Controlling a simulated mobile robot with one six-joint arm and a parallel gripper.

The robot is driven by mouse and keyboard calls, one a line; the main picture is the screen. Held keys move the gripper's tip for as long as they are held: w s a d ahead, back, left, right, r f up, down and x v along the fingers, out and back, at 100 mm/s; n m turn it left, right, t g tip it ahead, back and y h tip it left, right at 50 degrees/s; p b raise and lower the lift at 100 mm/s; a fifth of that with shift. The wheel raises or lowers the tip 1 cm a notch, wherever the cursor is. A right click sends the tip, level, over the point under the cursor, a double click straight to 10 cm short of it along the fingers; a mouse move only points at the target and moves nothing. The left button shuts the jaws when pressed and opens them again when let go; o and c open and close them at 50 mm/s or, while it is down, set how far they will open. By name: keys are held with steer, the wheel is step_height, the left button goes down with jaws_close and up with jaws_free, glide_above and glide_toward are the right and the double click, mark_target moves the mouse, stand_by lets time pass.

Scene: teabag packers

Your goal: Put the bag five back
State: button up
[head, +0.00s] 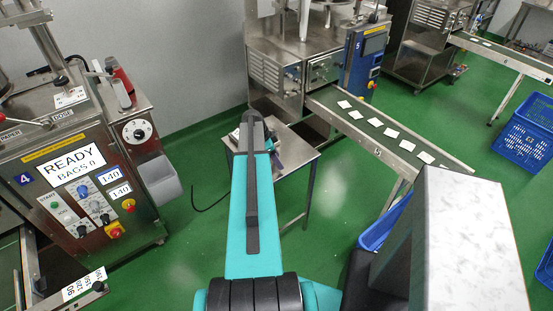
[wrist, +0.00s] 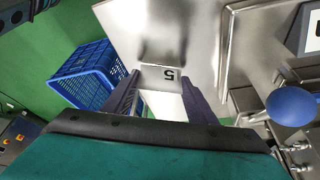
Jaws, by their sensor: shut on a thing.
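My gripper (wrist: 160,82) has its two dark fingers on either side of a pale thing marked 5 (wrist: 165,108), which I take to be bag five, and is shut on it. The 5 is on a light label at its far end, upside down in the wrist view. A steel surface with a dark shadow lies just beyond that end; I cannot tell whether they touch. In the head view my arm reaches over a small steel side table (head: 297,163) beside machine five (head: 365,62) and largely hides the gripper and what it holds.
Machine five's conveyor (head: 450,164) carries several white teabags to the right. Machine four (head: 70,165) stands at the left, its display reading READY, BAGS 0. A blue crate (head: 524,132) sits at the right. A blue ball knob (wrist: 292,106) is close right of the gripper. Green floor is open left of the table.

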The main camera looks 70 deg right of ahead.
steer(key=o, duration=1.1)
steer(key=shift+f, duration=0.1)
steer(key=shift+r, duration=0.2)
steer(key=shift+b+v, duration=1.75)
steer(key=shift+v, duration=4.2)
steer(key=shift+w+a+f, duration=0.1)
steer(key=shift+a+f, duration=0.05)
